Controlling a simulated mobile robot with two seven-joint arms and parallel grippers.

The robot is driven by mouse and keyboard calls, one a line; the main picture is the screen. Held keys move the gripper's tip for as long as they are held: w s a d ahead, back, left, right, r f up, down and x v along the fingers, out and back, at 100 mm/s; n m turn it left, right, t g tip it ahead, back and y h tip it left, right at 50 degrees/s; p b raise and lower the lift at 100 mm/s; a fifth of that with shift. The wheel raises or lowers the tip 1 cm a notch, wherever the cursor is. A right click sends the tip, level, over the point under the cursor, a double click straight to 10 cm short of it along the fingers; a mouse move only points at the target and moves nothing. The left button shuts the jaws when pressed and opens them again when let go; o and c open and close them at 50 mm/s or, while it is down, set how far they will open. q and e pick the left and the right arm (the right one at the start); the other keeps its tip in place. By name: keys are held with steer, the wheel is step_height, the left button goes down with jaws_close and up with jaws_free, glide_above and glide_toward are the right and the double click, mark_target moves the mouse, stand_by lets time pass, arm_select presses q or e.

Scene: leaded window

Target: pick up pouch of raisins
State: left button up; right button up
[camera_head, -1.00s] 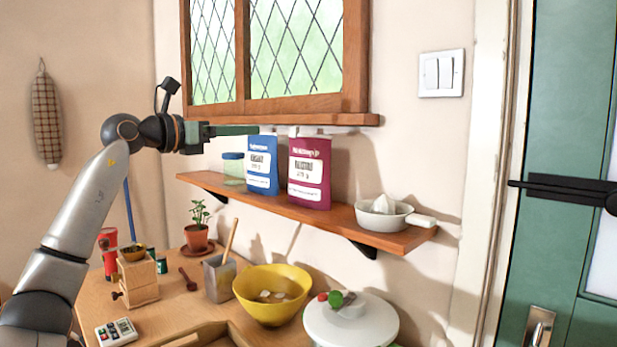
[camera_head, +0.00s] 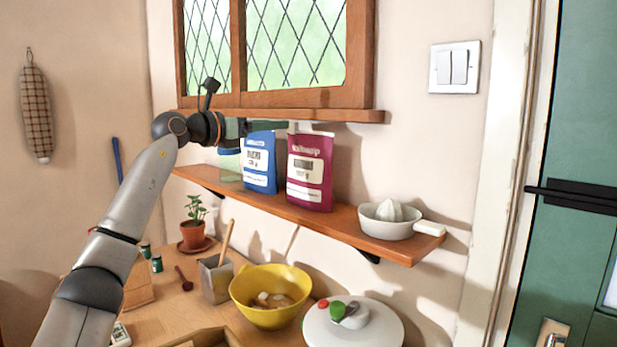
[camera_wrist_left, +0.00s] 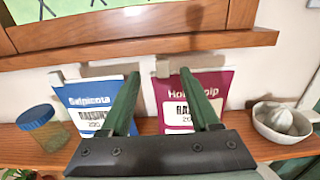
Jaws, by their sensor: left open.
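A blue pouch (camera_head: 259,163) and a maroon pouch (camera_head: 310,172) stand upright side by side on the wooden shelf. In the left wrist view the blue pouch (camera_wrist_left: 92,103) has a label that seems to read raisins; the maroon pouch's label (camera_wrist_left: 172,108) is partly hidden and I cannot read it surely. My left gripper (camera_head: 284,126) is open and empty, at the height of the pouch tops. In the wrist view its two fingers (camera_wrist_left: 158,74) straddle the gap between the pouches, one across the blue pouch's right side, the other across the maroon pouch. Touching cannot be told.
On the shelf (camera_head: 345,222), a blue-lidded jar (camera_wrist_left: 45,128) stands left of the pouches and a white citrus juicer (camera_head: 394,218) stands right. The window sill (camera_head: 300,115) runs close above. Below are a yellow bowl (camera_head: 270,297), a potted plant (camera_head: 194,232) and a white lidded pot (camera_head: 353,328).

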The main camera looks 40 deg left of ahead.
mark_target(291, 123)
arm_select(q)
steer(key=w, duration=0.2)
steer(key=w+p, duration=0.1)
steer(key=w, duration=0.1)
steer(key=shift+d, duration=0.4)
steer(key=shift+w, duration=0.35)
steer(key=shift+f, duration=0.1)
jaws_close()
stand_by(0.6)
